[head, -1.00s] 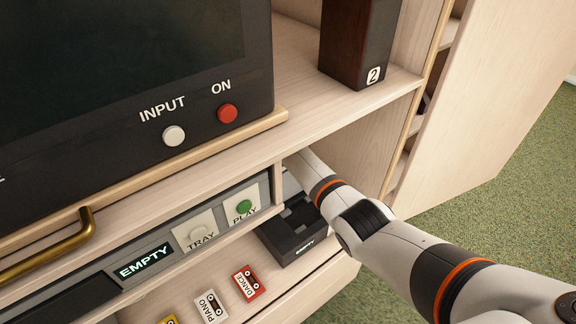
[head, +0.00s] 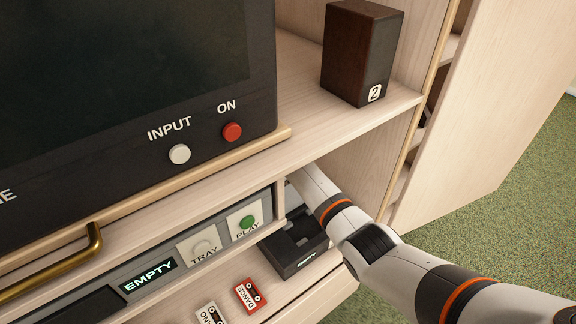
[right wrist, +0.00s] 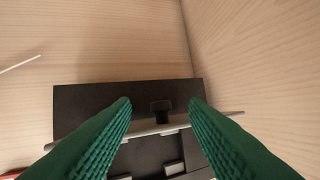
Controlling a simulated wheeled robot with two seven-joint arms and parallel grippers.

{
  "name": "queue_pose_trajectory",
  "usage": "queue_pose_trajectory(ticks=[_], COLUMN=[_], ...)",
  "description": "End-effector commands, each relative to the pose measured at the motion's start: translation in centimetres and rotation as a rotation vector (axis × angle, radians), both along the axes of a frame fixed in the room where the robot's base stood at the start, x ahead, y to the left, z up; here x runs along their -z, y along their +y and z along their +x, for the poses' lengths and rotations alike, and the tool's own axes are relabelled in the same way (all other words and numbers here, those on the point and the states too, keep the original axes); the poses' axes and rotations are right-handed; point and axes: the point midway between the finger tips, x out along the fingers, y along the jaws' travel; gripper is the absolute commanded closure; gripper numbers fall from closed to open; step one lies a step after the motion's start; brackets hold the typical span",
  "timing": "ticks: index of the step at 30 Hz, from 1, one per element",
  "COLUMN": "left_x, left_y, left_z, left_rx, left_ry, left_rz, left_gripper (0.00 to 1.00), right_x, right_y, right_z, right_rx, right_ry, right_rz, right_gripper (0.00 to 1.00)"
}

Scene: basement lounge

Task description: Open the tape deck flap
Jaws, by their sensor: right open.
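The black tape deck (head: 283,262), with a lit EMPTY label on its front, sits on the lower shelf at the right end of the cabinet. In the right wrist view its black top (right wrist: 85,100) lies below and between my fingers, with a small dark tab (right wrist: 160,106) and a thin light-grey edge across it. I cannot tell for sure which part is the flap or how far it stands open. My right arm reaches into the compartment over the deck. My right gripper (right wrist: 160,103) has its green ridged fingers apart with nothing held between them. The head view hides this gripper.
Above is a wooden shelf with speaker 2 (head: 358,55) and a large dark screen unit (head: 110,90). The TRAY button (head: 203,247) and PLAY button (head: 246,222) are left of the deck. Cassettes, including DANCE (head: 250,295), lie in front. Compartment walls are close to the right arm.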

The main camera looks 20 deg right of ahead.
Motion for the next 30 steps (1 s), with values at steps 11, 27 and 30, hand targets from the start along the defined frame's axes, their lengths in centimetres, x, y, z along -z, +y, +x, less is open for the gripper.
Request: queue_pose_trajectory(ticks=[11,27,30], left_x=[-0.8,-0.7,-0.7], left_y=[0.0,0.0,0.0], left_z=[0.0,0.0,0.0], left_rx=[0.000,0.000,0.000], left_ry=[0.000,0.000,0.000], left_rz=[0.000,0.000,0.000], left_gripper=[0.64,0.64,0.64], right_x=[-5.2,-7.8,-7.8], right_y=[1.0,1.5,1.5], right_z=[-2.7,-4.1,-4.1], right_rx=[-0.001,-0.001,-0.001], right_ry=[-0.005,-0.002,-0.002], right_rz=[0.001,0.000,0.000], right_gripper=[0.59,0.59,0.59])
